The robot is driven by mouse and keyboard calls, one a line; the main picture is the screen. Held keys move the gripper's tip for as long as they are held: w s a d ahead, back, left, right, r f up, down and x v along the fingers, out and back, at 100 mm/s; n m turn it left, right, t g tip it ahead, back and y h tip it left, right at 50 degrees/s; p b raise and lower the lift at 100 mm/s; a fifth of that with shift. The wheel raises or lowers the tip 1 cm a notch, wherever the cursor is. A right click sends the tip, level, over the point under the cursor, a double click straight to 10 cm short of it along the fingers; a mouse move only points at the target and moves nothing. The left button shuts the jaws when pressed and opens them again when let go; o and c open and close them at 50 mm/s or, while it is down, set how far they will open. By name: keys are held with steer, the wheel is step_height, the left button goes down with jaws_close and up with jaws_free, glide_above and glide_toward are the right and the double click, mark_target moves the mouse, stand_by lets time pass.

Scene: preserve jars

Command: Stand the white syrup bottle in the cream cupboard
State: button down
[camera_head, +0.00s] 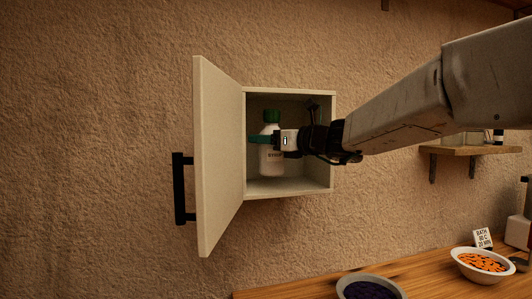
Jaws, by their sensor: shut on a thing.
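The cream cupboard (290,193) hangs on the wall in the middle of the head view. Its door (218,160), with a black handle (181,188), stands open to the left. The white syrup bottle (271,163) with a green cap shows upright within the cupboard opening, and dark lettering is partly visible on it. My gripper (264,140) reaches in from the right and is shut on the bottle below its cap. The bottle's base appears close to the cupboard floor; I cannot tell whether it touches. Part of the bottle and the cupboard's right inside are hidden by my gripper.
A wooden counter (310,291) runs along the bottom right. It holds a bowl of dark fruit (369,287), a white bowl of orange pieces (482,265) and a small sign (482,239). A wooden shelf (465,151) is on the wall behind my arm.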

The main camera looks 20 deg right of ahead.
mark_target(270, 151)
steer(key=shift+f, duration=1.65)
steer(key=shift+f, duration=0.2)
steer(key=shift+c, duration=2.2)
jaws_free()
steer(key=shift+r, duration=0.15)
steer(key=shift+s+d, duration=0.25)
steer(key=shift+s, duration=0.05)
steer(key=v, duration=1.1)
steer(key=shift+s, duration=0.2)
